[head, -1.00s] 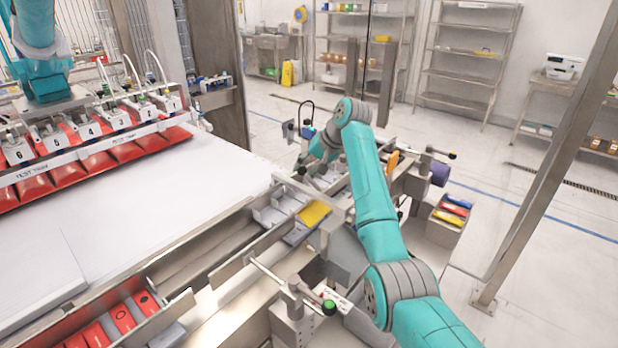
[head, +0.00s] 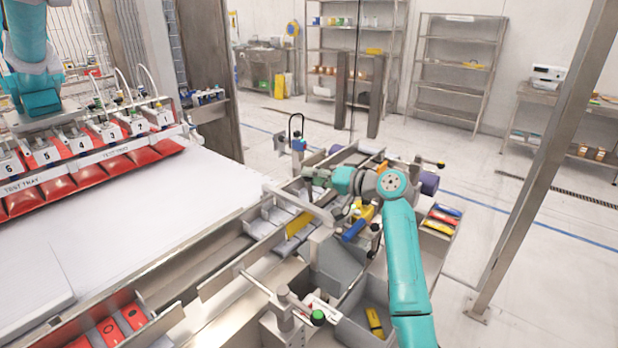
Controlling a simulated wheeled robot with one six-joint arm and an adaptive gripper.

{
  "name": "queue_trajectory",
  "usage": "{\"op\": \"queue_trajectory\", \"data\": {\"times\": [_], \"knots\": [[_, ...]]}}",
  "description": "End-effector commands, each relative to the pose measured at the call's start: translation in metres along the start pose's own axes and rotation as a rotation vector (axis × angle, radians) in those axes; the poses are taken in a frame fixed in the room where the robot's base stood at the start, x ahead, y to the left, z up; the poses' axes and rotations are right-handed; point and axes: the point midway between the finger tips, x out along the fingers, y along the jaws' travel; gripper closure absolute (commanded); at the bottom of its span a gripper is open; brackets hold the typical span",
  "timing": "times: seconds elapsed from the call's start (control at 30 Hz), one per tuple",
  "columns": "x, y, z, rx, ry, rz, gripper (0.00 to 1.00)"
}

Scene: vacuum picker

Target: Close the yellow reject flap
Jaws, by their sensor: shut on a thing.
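The yellow reject flap (head: 298,224) shows as a narrow yellow plate at the side of the grey-compartment lane. It looks tilted up on edge. My gripper (head: 316,179) points left from my teal wrist, above and to the right of the flap, close to a grey crossbar (head: 292,199). A gap shows between my gripper and the flap in the picture. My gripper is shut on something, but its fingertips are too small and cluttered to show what.
A blue pouch (head: 354,230) and a yellow piece (head: 367,213) lie below my wrist. A yellow pouch (head: 374,320) lies in a grey bin. A tray at right holds blue, red and yellow pouches (head: 441,219). A green-knobbed lever (head: 317,317) stands in front.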

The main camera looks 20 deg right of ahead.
Motion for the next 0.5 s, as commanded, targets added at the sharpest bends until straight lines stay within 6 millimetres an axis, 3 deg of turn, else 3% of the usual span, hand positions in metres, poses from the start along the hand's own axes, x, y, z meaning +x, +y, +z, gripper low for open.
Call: {"op": "queue_trajectory", "data": {"times": [0.03,0.5], "knots": [[-0.0009,0.005,0.008,0.012,-0.017,0.004,1.0],[-0.01,0.0094,0.0118,0.015,-0.02,0.008,1.0]]}}
